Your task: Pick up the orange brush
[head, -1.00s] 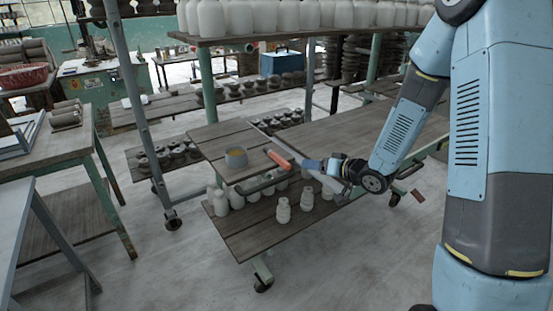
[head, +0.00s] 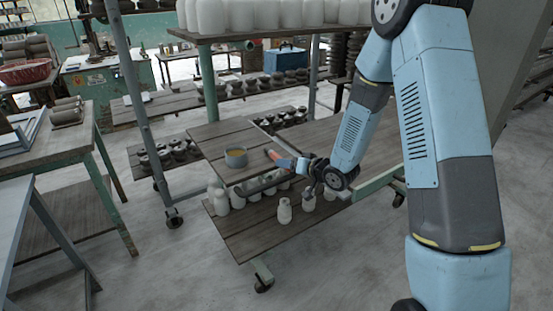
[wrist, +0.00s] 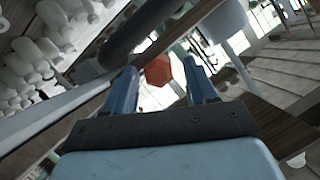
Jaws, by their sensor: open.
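The orange brush (head: 272,155) lies on the upper wooden shelf of the cart, near its right side. In the head view my gripper (head: 283,162) reaches in from the right and covers part of it. In the wrist view the brush shows as an orange six-sided end (wrist: 158,71), framed between the two blue fingertips of my open gripper (wrist: 160,66). The fingers do not visibly touch it. I cannot tell how deep it sits between them; the rest of it is hidden behind that end.
A grey pot with a yellowish top (head: 236,158) stands left of the brush; a grey pot also shows in the wrist view (wrist: 222,20). A dark rail (wrist: 133,32) passes close to the left finger. White bottles (head: 284,210) stand on the lower shelf (head: 245,232).

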